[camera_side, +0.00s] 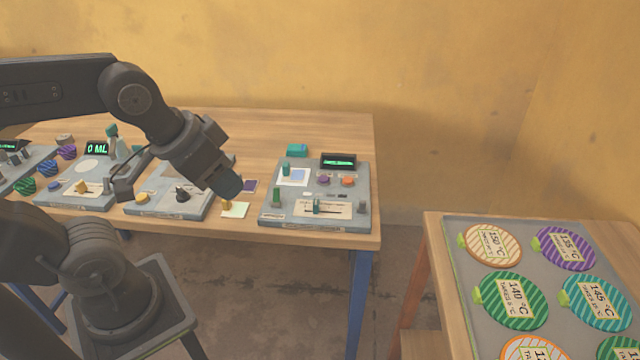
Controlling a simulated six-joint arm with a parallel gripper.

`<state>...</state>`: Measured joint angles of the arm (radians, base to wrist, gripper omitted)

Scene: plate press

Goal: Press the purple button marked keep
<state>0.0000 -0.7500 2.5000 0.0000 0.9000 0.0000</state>
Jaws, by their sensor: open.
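A small purple button (324,180) sits on the grey panel (270,217) at the right end of the long table. An orange button (347,181) is just right of it. The lettering by these buttons is too small to read. My gripper (227,190) points down and right, left of that panel and apart from the purple button. It is open; its fingers are hard to make out against the dark arm. I see nothing held in it.
The panel also carries a lit display (339,162), a green lever (286,170) and a slider (316,207). A teal block (297,150) stands behind it. More panels lie left, partly behind my arm. A side table (432,240) at right bears striped discs (491,245).

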